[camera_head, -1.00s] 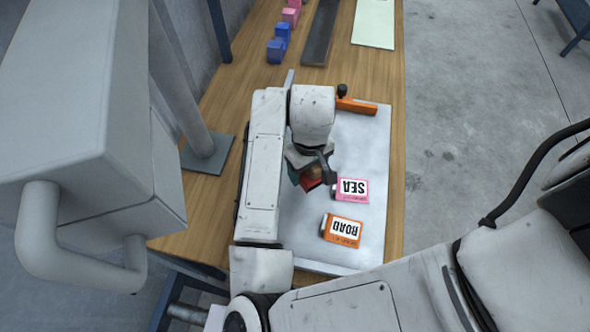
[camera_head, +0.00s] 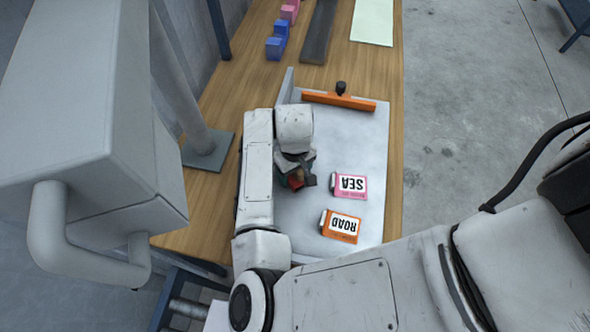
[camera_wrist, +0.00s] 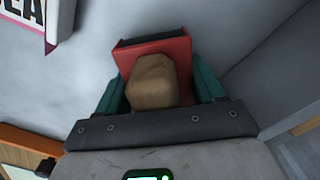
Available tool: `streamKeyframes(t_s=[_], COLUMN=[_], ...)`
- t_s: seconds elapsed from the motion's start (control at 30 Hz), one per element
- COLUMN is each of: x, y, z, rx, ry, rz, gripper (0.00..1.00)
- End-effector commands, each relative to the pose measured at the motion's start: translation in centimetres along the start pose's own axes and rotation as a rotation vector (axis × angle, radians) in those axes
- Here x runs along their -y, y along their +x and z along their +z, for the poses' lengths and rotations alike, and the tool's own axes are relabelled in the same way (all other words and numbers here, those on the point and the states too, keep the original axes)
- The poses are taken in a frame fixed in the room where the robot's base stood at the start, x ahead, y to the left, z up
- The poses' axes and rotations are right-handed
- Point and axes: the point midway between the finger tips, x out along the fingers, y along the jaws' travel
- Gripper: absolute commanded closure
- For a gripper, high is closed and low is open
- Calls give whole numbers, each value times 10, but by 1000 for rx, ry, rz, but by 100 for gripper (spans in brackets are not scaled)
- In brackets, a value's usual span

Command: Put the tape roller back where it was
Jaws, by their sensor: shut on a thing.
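The tape roller (camera_wrist: 152,83) is a red holder with a tan roll and a dark edge. In the wrist view it sits between the two teal fingers of my gripper (camera_wrist: 160,92), which is shut on it. In the head view my gripper (camera_head: 296,178) and a bit of the red tape roller (camera_head: 296,180) show at the left part of the grey-white tray (camera_head: 345,120), mostly hidden under my wrist. I cannot tell whether the roller touches the tray's surface.
A pink SEA label pack (camera_head: 349,186) and an orange ROAD label pack (camera_head: 340,226) lie to the right. An orange bar with a black knob (camera_head: 339,99) lies at the tray's far end. Blue blocks (camera_head: 277,46) stand beyond. The tray's upper middle is clear.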

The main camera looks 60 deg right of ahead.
Motion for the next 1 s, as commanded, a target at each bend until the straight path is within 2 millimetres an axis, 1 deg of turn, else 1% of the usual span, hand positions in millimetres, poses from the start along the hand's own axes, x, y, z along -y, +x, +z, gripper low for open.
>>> streamKeyframes(t_s=[0.1,0.13,0.37,0.4,0.6,0.73,0.87,1.0], x=[0,0,0,0,0,0,-1,0], y=[3,3,2,2,2,-4,-23,-52], z=[0,0,0,0,0,0,0,-1], rx=[0,0,0,0,0,-2,-2,-4], ry=[-1,-1,0,0,0,1,2,2], rz=[1,0,0,0,0,1,2,1], gripper=[76,30,8,6,6,6,6,6])
